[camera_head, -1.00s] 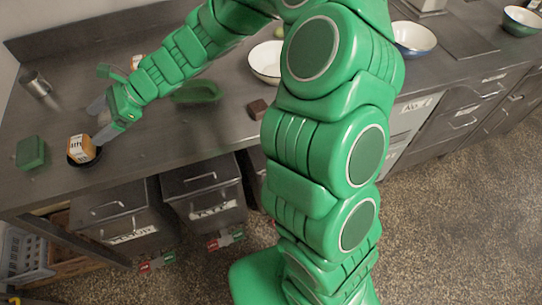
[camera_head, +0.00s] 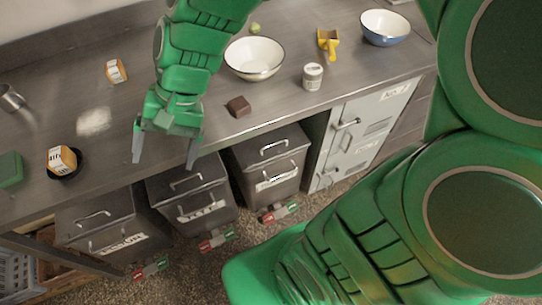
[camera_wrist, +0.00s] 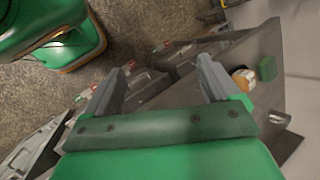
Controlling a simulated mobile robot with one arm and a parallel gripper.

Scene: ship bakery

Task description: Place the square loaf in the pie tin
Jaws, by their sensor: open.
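The square loaf (camera_head: 62,158), tan with a white printed label, sits tilted in the dark round pie tin (camera_head: 70,177) near the counter's front edge at left. It hides much of the tin. The loaf also shows small in the wrist view (camera_wrist: 243,78). My gripper (camera_head: 165,152) is open and empty, to the right of the tin and apart from it, at the counter's front edge. In the wrist view its two fingers (camera_wrist: 165,68) are spread with nothing between them.
A green box (camera_head: 10,168) lies left of the tin, and a metal cup (camera_head: 11,97) stands behind. A similar labelled tan item (camera_head: 116,71) lies farther back. A brown block (camera_head: 239,107), white bowl (camera_head: 254,59), jar (camera_head: 313,76) and yellow scoop (camera_head: 328,41) are to the right.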

